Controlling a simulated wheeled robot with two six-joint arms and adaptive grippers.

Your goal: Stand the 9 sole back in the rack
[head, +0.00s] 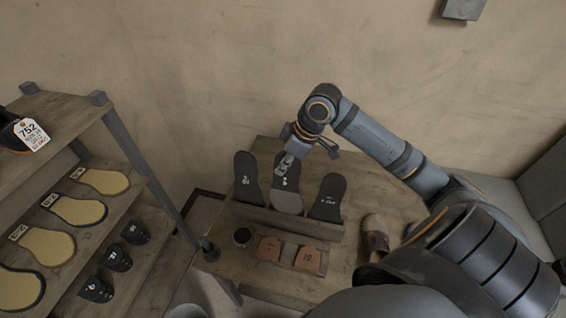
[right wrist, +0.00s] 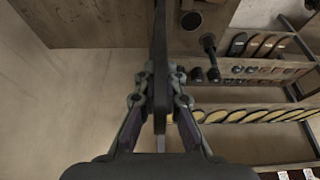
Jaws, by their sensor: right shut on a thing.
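My right gripper (head: 290,160) is shut on the upper part of a sole (head: 287,199), dark at the top and grey lower down, which I take to be the 9 sole; its number is partly covered. The sole is upright in the middle of the wooden rack (head: 285,222); I cannot tell whether its lower end rests in the slot. A dark sole (head: 247,185) stands on its left and another (head: 327,198) on its right. In the right wrist view the held sole (right wrist: 160,75) shows edge-on between the fingers (right wrist: 160,95). My left gripper is out of view.
A brown shoe (head: 376,238) stands at the right. Shelves (head: 150,180) with yellow soles and dark pieces fill the left. The wall is behind.

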